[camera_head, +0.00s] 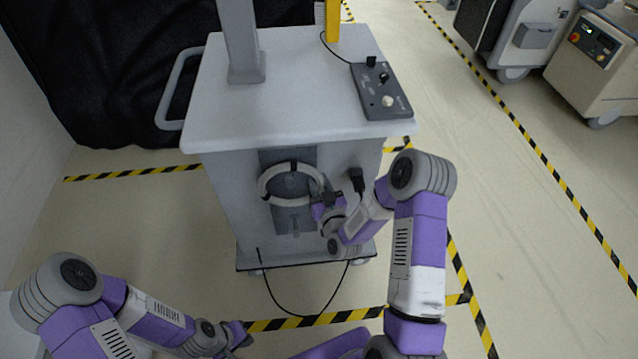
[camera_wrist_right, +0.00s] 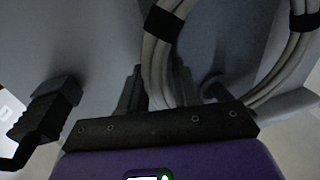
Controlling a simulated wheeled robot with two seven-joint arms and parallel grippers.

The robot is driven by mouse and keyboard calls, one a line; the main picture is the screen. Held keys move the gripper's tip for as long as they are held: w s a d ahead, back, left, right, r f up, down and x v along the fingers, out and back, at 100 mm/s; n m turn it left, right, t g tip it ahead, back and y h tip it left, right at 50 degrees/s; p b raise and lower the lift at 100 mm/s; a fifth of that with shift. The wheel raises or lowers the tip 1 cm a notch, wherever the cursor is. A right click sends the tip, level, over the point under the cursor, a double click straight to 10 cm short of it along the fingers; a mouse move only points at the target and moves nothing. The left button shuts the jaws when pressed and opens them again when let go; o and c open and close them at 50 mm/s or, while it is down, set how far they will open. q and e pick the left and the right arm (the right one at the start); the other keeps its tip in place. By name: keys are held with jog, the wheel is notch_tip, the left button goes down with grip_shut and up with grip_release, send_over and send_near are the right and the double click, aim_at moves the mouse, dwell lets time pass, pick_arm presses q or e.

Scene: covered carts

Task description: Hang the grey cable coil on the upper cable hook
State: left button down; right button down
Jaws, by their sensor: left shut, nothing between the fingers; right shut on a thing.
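The grey cable coil (camera_head: 267,180), a ring with black ties, is upright against the front of the cart, before a darker grey plate (camera_head: 302,156). My right gripper (camera_head: 326,200) is shut on the coil's right side; in the right wrist view the coil's strands (camera_wrist_right: 155,55) run down between the fingers. A grey hook (camera_wrist_right: 212,86) shows beside the strands there; I cannot tell which hook it is. A lower hook (camera_head: 295,232) shows below the ring. Whether the coil rests on the upper hook is hidden. My left gripper (camera_head: 240,335) is shut and empty, low at the left.
A black plug (camera_head: 356,178) sits on the cart front right of the coil, also in the right wrist view (camera_wrist_right: 48,108). A black cable (camera_head: 290,314) loops below the cart. The cart top (camera_head: 300,95) carries a control box (camera_head: 381,92) and a post (camera_head: 240,40).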

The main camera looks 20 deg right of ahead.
jog(key=c, duration=0.7)
grip_release()
jog(key=s+a+f+g+y+p, duration=0.2)
jog(key=s+g, duration=0.4)
jog(key=s, duration=0.3)
jog(key=s+a+f+m+g+y+p, duration=0.1)
jog(key=s+a+f+g+y+p, duration=0.1)
jog(key=s+a+f+g+p, duration=0.2)
jog(key=s+a+f+g+y+p, duration=0.1)
jog(key=s+a+f+g+p, duration=0.2)
jog(key=s+a+g, duration=0.4)
jog(key=shift+s+a+f+m+g+y, duration=0.15)
jog(key=shift+s+a+f, duration=0.1)
jog(key=shift+s, duration=1)
jog(key=shift+s+a+f+m+g+y, duration=0.1)
jog(key=shift+s+f, duration=0.2)
jog(key=shift+s, duration=1)
jog(key=shift+s+a+f+m+g+y, duration=0.15)
jog(key=shift+s+a+f, duration=0.1)
jog(key=shift+s, duration=1)
